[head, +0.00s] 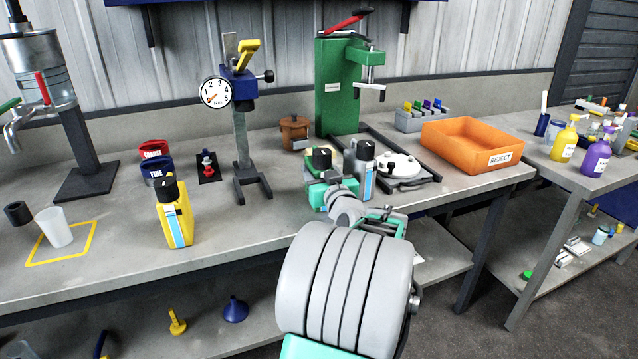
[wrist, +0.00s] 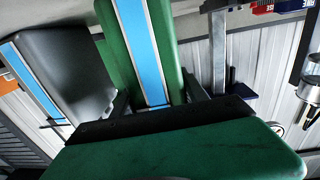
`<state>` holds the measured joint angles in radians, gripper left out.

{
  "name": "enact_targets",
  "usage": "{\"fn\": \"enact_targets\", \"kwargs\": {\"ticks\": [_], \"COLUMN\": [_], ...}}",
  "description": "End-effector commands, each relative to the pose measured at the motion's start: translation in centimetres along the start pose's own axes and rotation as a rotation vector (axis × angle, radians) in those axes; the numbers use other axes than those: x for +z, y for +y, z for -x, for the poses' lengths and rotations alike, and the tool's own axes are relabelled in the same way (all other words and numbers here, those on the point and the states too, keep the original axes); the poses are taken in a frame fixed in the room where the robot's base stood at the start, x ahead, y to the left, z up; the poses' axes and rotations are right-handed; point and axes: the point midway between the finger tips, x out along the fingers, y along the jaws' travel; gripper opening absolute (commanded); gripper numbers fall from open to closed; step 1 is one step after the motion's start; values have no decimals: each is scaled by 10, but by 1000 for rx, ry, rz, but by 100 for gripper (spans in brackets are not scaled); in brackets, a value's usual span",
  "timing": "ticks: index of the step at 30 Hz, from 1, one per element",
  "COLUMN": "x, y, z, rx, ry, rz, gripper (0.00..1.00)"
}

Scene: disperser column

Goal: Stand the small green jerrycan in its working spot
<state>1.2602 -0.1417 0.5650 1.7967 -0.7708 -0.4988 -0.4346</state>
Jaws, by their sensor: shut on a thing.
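The small green jerrycan (head: 318,191) has a black cap and is partly hidden behind my gripper (head: 330,183) in the head view. In the wrist view the green jerrycan (wrist: 145,50) shows its blue, pale-edged stripe between the two fingers of my gripper (wrist: 158,97), which is shut on it. The can looks about upright. I cannot tell whether its base touches the bench. A grey jerrycan (head: 359,172) with a blue stripe stands just to its right. It also shows in the wrist view (wrist: 58,65).
A yellow jerrycan (head: 173,215) stands at the bench front. Farther left, a yellow outline (head: 62,261) surrounds a white cup (head: 54,227). A gauge stand (head: 241,140), a green press (head: 338,90), a round scale (head: 400,168) and an orange reject bin (head: 470,143) stand around.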

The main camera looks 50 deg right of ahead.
Motion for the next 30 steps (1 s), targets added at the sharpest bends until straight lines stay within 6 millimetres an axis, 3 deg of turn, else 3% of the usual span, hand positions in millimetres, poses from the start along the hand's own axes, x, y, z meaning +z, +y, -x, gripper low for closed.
{"fn": "enact_targets", "kwargs": {"ticks": [15,30], "x": [0,-4], "y": [0,0], "z": [0,0], "rx": [0,0], "ry": [-1,3], "rz": [0,2], "gripper": [0,0]}}
